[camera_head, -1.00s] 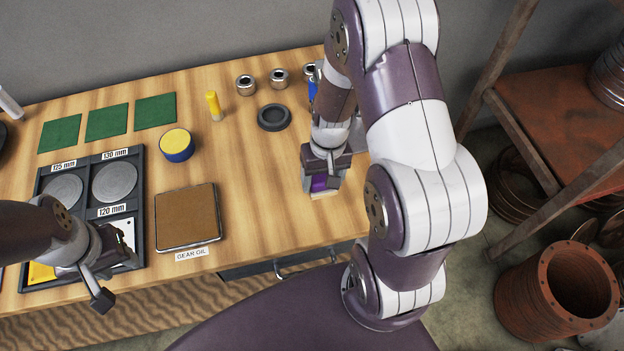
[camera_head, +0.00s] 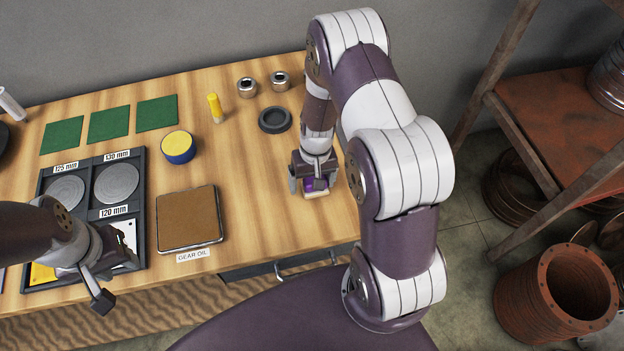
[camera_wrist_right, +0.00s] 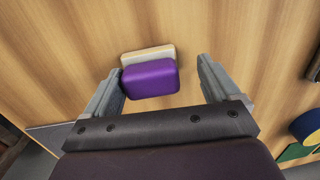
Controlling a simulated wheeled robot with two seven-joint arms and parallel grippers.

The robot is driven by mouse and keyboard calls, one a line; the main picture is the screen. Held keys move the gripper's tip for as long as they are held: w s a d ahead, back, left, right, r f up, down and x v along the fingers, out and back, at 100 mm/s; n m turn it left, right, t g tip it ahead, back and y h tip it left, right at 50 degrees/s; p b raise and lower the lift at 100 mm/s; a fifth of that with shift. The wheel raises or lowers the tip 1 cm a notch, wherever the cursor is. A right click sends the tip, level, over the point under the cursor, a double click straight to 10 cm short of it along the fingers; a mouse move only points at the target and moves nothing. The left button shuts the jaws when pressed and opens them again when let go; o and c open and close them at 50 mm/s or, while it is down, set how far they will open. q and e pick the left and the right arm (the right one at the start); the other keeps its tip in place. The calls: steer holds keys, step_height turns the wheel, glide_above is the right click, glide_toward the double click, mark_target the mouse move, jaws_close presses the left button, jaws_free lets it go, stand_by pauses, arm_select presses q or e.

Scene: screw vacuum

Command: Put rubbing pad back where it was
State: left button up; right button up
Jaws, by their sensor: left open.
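The rubbing pad, purple with a beige layer, appears on the bare wooden table (camera_head: 255,215), right of the middle, in the head view (camera_head: 316,190). My right gripper (camera_head: 314,182) is close over it, partly hiding it. In the right wrist view the pad (camera_wrist_right: 150,80) is between and slightly beyond the spread fingers of my right gripper (camera_wrist_right: 160,85). It lies near the left finger, with a clear gap to the right finger. My left gripper (camera_head: 116,275) is open and empty above the front of the dark disc tray.
The dark tray (camera_head: 138,190) with labelled discs and the brown gear oil pad tray (camera_head: 188,218) are on the left. A black ring (camera_head: 275,119), yellow stick (camera_head: 215,108), blue-yellow tin (camera_head: 178,147) and metal sockets (camera_head: 280,81) stand behind. The table around the rubbing pad is clear.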

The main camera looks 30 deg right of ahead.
step_height(320, 180, up, 12)
steer(key=r, duration=0.1)
steer(key=s+a+r+n+t, duration=0.1)
steer(key=s+a+r, duration=0.1)
steer(key=s, duration=0.2)
steer(key=s+a+r+n+h, duration=0.1)
steer(key=s+a+r, duration=0.2)
steer(key=s, duration=0.1)
steer(key=shift+s+a+n+t, duration=0.15)
steer(key=shift+s+n+t, duration=0.2)
steer(key=shift+n+t, duration=0.05)
stand_by(0.8)
